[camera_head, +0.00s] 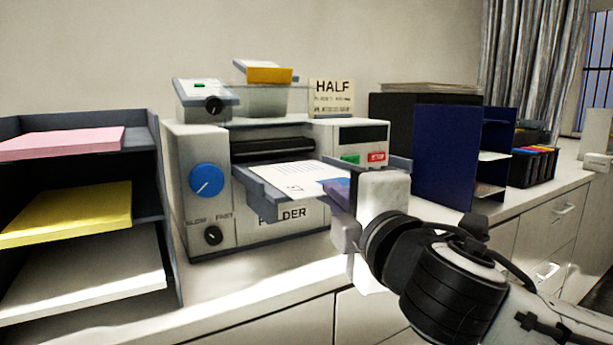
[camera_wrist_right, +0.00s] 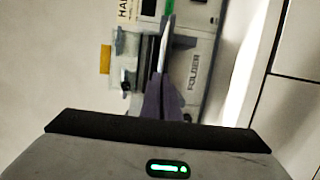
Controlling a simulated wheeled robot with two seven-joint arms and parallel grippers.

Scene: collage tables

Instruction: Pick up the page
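The page (camera_head: 295,172), white with printed lines, lies on the grey out-tray (camera_head: 265,195) at the front of the folder machine (camera_head: 206,150). Its right end is partly hidden by my right gripper (camera_head: 346,198), which is at the tray's front right. In the right wrist view the page (camera_wrist_right: 165,42) shows nearly edge-on as a thin white strip, with purple-grey shapes (camera_wrist_right: 160,98) close around its lower end. My left gripper is out of view.
A paper rack (camera_head: 150,230) with pink, yellow and white stacks stands at the left. A dark blue divider (camera_head: 445,155) and a black organizer (camera_head: 533,165) stand at the right. The counter in front of the machine is clear.

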